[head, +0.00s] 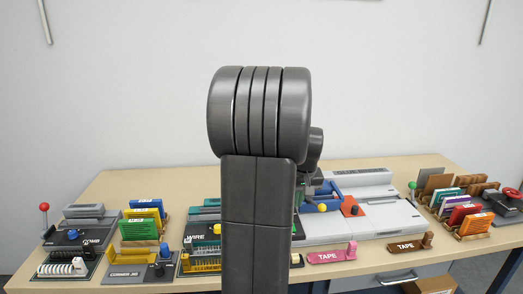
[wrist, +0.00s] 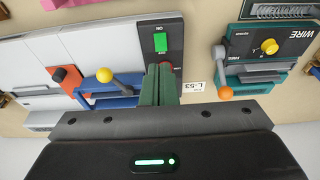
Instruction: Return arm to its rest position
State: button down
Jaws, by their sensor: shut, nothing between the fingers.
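My arm rises in the middle of the head view and hides the centre of the bench. My gripper (wrist: 158,92) shows in the wrist view as two dark green fingers pressed together with nothing between them. They point toward a black switch panel with a green button (wrist: 160,42) and a red button partly hidden behind the fingertips. I cannot tell whether the fingers touch the panel. In the head view the gripper is mostly hidden behind my arm.
The wooden bench (head: 130,185) carries a COMB machine (head: 75,238), a WIRE machine (wrist: 265,50), a blue device with a yellow-knobbed lever (wrist: 105,76), a pink TAPE dispenser (head: 332,255), a brown TAPE dispenser (head: 408,246) and card racks. The space above the bench beside my arm is clear.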

jog(key=x, duration=0.3)
jog(key=w+x, duration=0.1)
jog(key=x, duration=0.2)
jog(key=w+p+x, duration=0.1)
jog(key=x, duration=0.2)
jog(key=shift+a+r, duration=0.1)
jog(key=shift+r, duration=0.05)
jog(key=shift+b, duration=0.8)
jog(key=shift+s+r+b, duration=0.25)
jog(key=shift+r+b, duration=0.15)
jog(key=shift+b, duration=0.5)
jog(key=v, duration=0.5)
jog(key=shift+f, duration=0.15)
